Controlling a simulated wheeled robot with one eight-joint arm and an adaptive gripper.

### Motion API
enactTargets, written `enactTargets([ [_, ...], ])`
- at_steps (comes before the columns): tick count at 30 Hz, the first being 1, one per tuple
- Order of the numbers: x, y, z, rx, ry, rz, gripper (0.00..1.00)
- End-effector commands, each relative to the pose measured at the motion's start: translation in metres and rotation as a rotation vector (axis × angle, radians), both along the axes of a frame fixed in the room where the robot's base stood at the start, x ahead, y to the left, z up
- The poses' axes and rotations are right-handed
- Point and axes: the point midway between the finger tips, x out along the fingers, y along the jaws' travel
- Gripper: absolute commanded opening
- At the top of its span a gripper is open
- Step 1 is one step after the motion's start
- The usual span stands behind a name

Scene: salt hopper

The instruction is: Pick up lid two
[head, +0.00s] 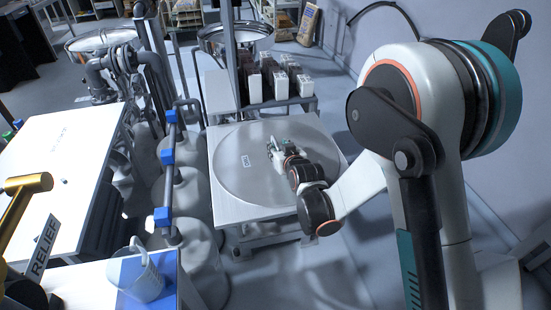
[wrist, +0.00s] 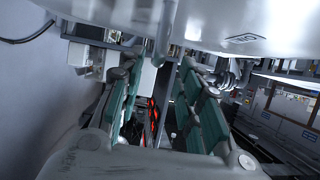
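A large round grey lid (head: 240,185) lies flat on a white square-topped stand and carries a small white label, too small to read. In the wrist view the lid (wrist: 270,18) fills the top of the picture. A grey upright post, perhaps its handle (wrist: 165,35), shows just beyond and between my fingertips. My gripper (head: 275,148) is over the middle of the lid in the head view. In the wrist view my gripper (wrist: 161,68) has its two green-padded fingers apart with nothing clearly held. Whether the fingers touch the post I cannot tell.
A white stand top (head: 222,198) shows around the lid. Several dark-and-white boxes (head: 270,82) stand behind it, with a steel hopper (head: 236,35) above. Pipes with blue fittings (head: 168,157) run on the left. A white jug (head: 142,277) stands front left. The floor right of the stand is clear.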

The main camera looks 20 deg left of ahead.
Motion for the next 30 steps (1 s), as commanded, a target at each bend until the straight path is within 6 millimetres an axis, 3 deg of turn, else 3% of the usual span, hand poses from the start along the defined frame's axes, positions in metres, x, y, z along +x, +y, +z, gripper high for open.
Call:
enactTargets([
  [15, 0.044, 0.025, -0.019, -0.001, -0.001, 0.000, 0.33],
  [23, 0.047, 0.027, -0.018, -0.001, -0.001, 0.000, 0.33],
  [24, 0.047, 0.027, -0.018, -0.001, -0.001, 0.000, 0.31],
  [28, 0.047, 0.027, -0.018, -0.001, -0.001, 0.000, 0.01],
  [30, 0.047, 0.027, -0.018, -0.001, -0.001, 0.000, 0.00],
])
